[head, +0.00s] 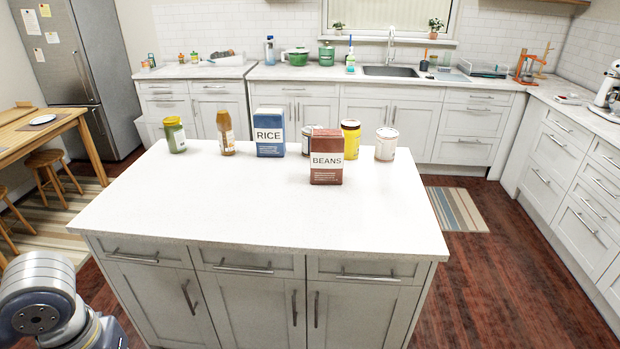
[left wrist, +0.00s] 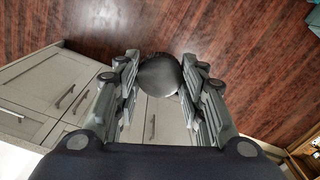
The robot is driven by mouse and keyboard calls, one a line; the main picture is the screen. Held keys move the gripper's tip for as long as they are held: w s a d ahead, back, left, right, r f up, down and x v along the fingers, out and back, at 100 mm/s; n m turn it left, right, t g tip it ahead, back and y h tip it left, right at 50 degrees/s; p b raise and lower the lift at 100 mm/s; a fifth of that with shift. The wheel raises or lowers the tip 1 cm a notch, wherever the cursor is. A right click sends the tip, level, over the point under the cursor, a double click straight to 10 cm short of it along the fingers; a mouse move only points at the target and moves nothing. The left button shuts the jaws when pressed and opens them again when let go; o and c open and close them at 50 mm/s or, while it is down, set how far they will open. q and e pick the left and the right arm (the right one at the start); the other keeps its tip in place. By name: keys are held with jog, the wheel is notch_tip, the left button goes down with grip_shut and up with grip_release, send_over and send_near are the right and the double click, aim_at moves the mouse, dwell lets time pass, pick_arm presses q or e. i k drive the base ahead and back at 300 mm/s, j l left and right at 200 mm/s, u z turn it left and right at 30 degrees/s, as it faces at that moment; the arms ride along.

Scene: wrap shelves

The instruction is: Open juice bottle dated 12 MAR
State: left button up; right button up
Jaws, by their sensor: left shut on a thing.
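A bottle with amber-brown contents and a pale label (head: 225,133) stands upright on the white island counter (head: 250,205), towards its back left. It looks like a juice bottle, but no date can be read on it. My left gripper (left wrist: 159,58) shows in the left wrist view, shut on a dark grey round thing (left wrist: 158,76), whose kind I cannot tell. It is away from the counter top, with the floor and cabinet fronts behind it. In the head view only part of my left arm shows at the lower left. My right gripper is not in view.
Another can is partly hidden behind the beans box. The island's front is clear.

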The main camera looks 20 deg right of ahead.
aim_at(226, 138)
jog(key=i+j+z, duration=0.2)
jog(key=i+z, duration=0.15)
jog(key=i+j+z, duration=0.75)
jog(key=i+j, duration=0.5)
